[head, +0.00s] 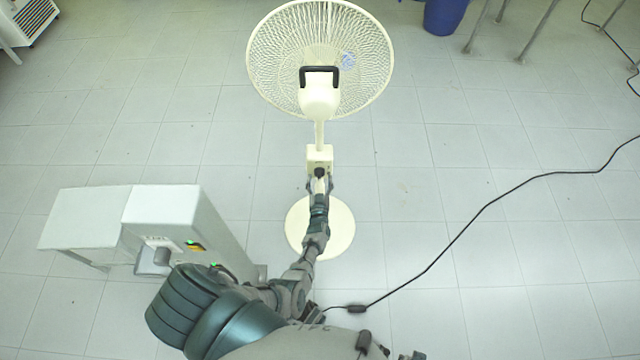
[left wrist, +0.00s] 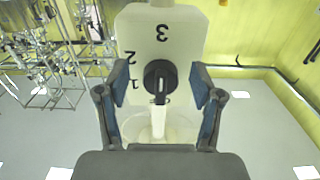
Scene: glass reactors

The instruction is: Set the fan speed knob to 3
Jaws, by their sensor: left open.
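A cream pedestal fan (head: 318,95) stands in front of me, its back and black handle towards me. Its control box (head: 319,154) carries a dark round knob (head: 320,172). In the left wrist view the knob (left wrist: 153,72) sits on the pale panel (left wrist: 185,30), with 1 and 2 at its left and 3 above it. A white mark on the knob points down the picture, away from the 3. My left gripper (head: 319,187) is at the knob. In the left wrist view my left gripper (left wrist: 156,97) is open, one finger on each side of the knob; contact is not clear.
The fan's round base (head: 340,228) is on the tiled floor below my left arm. A white cabinet (head: 175,220) stands at the left. A black cable (head: 480,210) crosses the floor at the right. A blue bin (head: 445,14) is at the back.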

